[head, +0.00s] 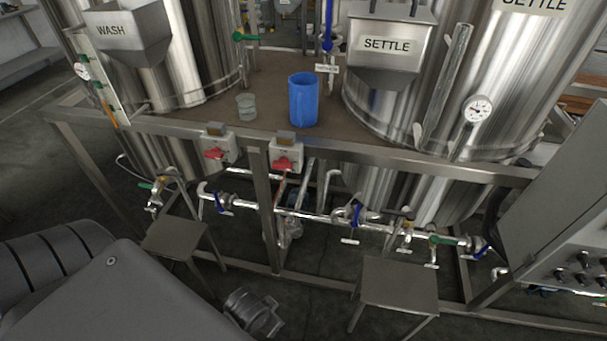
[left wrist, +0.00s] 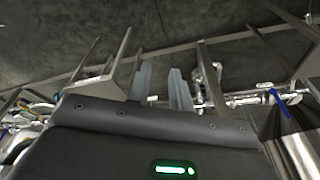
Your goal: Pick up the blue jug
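The blue jug (head: 303,100) stands upright on the brown platform (head: 265,78) between the WASH tank and the SETTLE tank, near the platform's front edge. My left gripper shows in the left wrist view (left wrist: 160,88), with its two grey fingers apart and nothing between them. The jug does not show in that view. In the head view my left arm fills the lower left, low in front of the platform and well away from the jug. My right gripper is in neither view.
A clear beaker (head: 246,107) stands left of the jug. A small label (head: 327,69) is behind it. The SETTLE tank (head: 385,100) is close on the right. A steel rail (head: 330,148) with red-handled switches (head: 285,157) runs in front. Stools (head: 398,287) and pipes are below.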

